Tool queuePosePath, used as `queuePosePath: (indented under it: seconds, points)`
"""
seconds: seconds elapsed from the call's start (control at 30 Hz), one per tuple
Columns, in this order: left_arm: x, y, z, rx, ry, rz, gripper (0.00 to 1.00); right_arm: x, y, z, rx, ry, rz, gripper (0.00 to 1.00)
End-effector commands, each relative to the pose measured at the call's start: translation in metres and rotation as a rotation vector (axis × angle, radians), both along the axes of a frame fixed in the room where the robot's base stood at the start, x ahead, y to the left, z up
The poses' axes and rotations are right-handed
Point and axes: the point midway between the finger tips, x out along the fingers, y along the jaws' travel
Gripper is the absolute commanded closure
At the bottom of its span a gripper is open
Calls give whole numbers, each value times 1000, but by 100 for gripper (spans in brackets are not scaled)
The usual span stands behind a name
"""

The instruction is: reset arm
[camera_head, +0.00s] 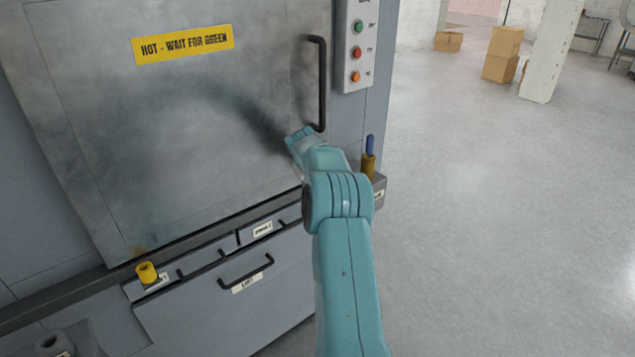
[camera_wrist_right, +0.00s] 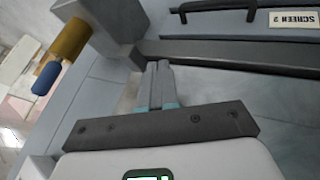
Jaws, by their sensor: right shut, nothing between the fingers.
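My right arm reaches up from the bottom of the head view, and its gripper (camera_head: 297,137) is in front of the steel washer door (camera_head: 190,110), just below and left of the lower end of the black door handle (camera_head: 319,80). In the right wrist view the two fingers of the right gripper (camera_wrist_right: 160,72) are together, with nothing between them. I cannot tell whether the fingertips touch the door. My left gripper is in neither view.
A button panel (camera_head: 356,45) is right of the door. A brass holder with a blue top (camera_head: 369,160) stands by the ledge, also in the wrist view (camera_wrist_right: 70,38). Drawers with handles (camera_head: 246,270) and a yellow knob (camera_head: 146,272) are below. Clear floor (camera_head: 500,200) lies right; boxes (camera_head: 501,55) stand far back.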

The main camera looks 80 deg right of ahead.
Motion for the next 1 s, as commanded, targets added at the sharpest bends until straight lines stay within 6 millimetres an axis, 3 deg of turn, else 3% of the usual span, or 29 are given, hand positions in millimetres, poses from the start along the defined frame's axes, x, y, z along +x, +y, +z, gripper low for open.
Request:
queuePosePath:
  seconds: [0.3,0.67,0.77,0.87,1.0]
  points:
    - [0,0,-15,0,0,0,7,-1,33,44,-1,-1,2,100]
    - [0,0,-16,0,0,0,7,-1,42,54,3,0,2,100]
    - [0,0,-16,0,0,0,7,12,48,40,24,-7,28,100]
    - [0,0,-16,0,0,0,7,46,70,4,81,-28,94,100]
    - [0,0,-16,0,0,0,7,110,131,-70,207,-77,227,100]
